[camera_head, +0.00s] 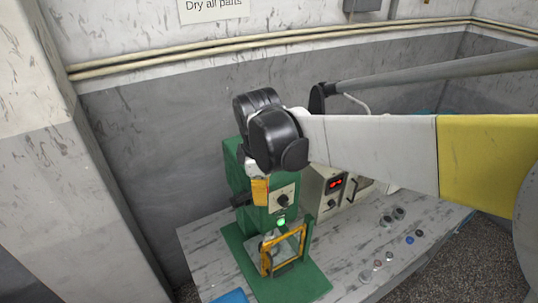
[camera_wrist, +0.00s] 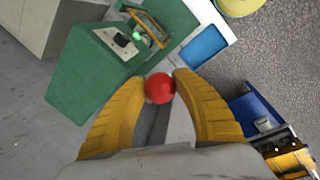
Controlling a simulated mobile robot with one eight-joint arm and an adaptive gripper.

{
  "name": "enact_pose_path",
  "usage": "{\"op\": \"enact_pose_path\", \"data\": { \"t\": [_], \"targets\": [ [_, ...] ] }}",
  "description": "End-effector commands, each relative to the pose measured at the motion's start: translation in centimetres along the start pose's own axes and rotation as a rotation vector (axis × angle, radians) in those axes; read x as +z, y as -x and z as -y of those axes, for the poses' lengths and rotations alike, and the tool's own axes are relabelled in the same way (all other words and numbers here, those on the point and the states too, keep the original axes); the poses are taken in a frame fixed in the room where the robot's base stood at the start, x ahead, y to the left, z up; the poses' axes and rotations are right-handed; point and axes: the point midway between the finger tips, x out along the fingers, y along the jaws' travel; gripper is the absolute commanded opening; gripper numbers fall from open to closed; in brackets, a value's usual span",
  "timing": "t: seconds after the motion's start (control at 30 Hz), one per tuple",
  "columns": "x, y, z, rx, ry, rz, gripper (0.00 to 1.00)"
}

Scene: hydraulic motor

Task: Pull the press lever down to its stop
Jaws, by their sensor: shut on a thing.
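The green press (camera_head: 255,215) stands on the workbench in the head view, with a lit green light and a yellow-framed guard at its front. It also shows at the upper left in the wrist view (camera_wrist: 88,75). The press lever's round red knob (camera_wrist: 159,88) sits between the yellow fingers of my gripper (camera_wrist: 163,84), which is shut on it. In the head view my gripper (camera_head: 260,191) is beside the upper part of the press. There the knob is hidden, and I cannot make out the lever's angle.
A beige box with a red display (camera_head: 335,184) stands right of the press. Several small round parts (camera_head: 388,222) lie on the workbench (camera_head: 345,250). A blue tray (camera_wrist: 205,46) lies next to the press base. A blue bin (camera_wrist: 258,118) is at the right of the wrist view.

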Motion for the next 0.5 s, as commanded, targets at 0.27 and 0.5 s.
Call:
{"op": "enact_pose_path", "data": {
  "t": [0.27, 0.5],
  "targets": [
    [1.2, -1.9, 2.1, 0.074, -0.01, -0.05, 0.0],
    [3.1, -5.8, 5.9, 0.228, -0.031, -0.15, 0.0]
  ]
}}
